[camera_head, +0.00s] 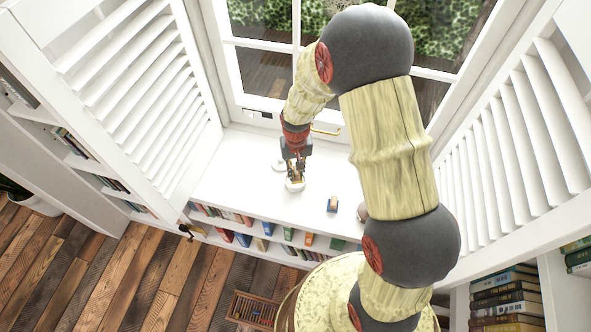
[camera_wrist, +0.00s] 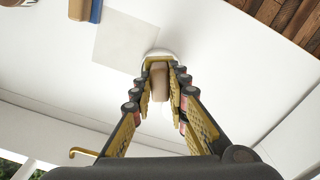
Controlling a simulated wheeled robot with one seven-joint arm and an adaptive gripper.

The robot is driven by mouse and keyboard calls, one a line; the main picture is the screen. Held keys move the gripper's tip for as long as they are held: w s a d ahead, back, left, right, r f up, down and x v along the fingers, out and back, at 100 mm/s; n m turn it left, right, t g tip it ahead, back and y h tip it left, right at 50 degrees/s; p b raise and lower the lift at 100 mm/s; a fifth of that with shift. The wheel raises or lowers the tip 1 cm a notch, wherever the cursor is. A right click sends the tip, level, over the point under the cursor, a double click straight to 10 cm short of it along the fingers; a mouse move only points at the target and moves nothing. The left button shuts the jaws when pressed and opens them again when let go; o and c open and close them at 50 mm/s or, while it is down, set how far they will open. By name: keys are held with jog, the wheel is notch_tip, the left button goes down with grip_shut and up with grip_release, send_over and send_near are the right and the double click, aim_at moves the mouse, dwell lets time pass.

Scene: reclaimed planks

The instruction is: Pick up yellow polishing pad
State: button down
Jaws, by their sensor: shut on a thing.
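My gripper (camera_wrist: 160,76) points down over the white window seat. In the wrist view, its fingers are closed around a tan, block-like piece (camera_wrist: 160,83) with a rounded white part (camera_wrist: 158,54) beyond it. No pad of clear yellow shows; I cannot tell whether this tan piece is the polishing pad. In the head view, my gripper (camera_head: 295,163) is at a small white rounded thing (camera_head: 295,185) on or just above the seat. The fingers hide much of the held piece, and contact with the surface is unclear.
A blue and tan item (camera_head: 332,205) lies on the white seat (camera_head: 240,180), right of my gripper. A small white round thing (camera_head: 278,165) is close by on the left. Shelves of books (camera_head: 245,238) run below the front edge. White shutters and a window enclose the seat.

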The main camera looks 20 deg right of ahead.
jog(key=s+a+r+p, duration=0.2)
jog(key=s+r, duration=0.6)
jog(key=s, duration=0.4)
jog(key=shift+a+p, duration=0.2)
jog(key=shift+p, duration=0.25)
jog(key=c, duration=2.3)
grip_release()
jog(key=shift+c, duration=0.2)
grip_shut()
